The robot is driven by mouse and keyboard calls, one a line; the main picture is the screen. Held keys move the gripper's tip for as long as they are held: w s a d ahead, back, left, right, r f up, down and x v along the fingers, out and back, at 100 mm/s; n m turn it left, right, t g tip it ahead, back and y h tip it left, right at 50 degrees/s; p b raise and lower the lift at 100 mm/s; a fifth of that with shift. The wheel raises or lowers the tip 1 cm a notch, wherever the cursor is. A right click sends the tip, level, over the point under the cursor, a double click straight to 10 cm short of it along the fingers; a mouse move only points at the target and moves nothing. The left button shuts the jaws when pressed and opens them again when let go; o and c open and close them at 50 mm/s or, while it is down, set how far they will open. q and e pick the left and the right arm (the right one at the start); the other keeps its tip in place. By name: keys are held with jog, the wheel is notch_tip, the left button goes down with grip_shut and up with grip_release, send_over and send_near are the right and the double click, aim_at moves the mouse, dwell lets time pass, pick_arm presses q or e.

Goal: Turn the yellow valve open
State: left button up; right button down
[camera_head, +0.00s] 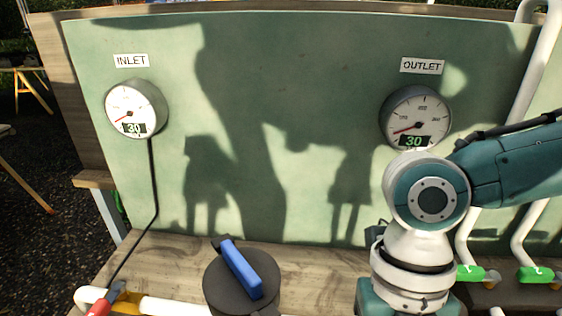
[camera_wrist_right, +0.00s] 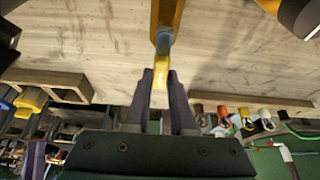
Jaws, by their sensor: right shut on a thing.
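My right gripper (camera_wrist_right: 161,88) shows in the right wrist view, its two dark fingers closed on the yellow valve's handle (camera_wrist_right: 162,73). The handle joins a blue-grey stem and an orange-yellow pipe (camera_wrist_right: 168,14) that runs up out of the frame. In the head view my right arm comes in from the right, and its gripper and the yellow valve are hidden or below the frame. The inlet gauge (camera_head: 131,110) and the outlet gauge (camera_head: 414,119) both read 30. My left gripper is not in view.
A blue handle (camera_head: 240,268) on a dark round body stands at the front middle. A red handle (camera_head: 100,303) and white pipe (camera_head: 177,306) lie at bottom left. Green handles (camera_head: 536,274) sit at right. The green panel (camera_head: 290,60) stands behind; the wooden shelf (camera_head: 175,260) is partly clear.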

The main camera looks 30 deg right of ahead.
jog(key=c, duration=0.8)
grip_release()
jog(key=shift+o, duration=0.2)
jog(key=v, duration=1)
jog(key=shift+s, duration=0.1)
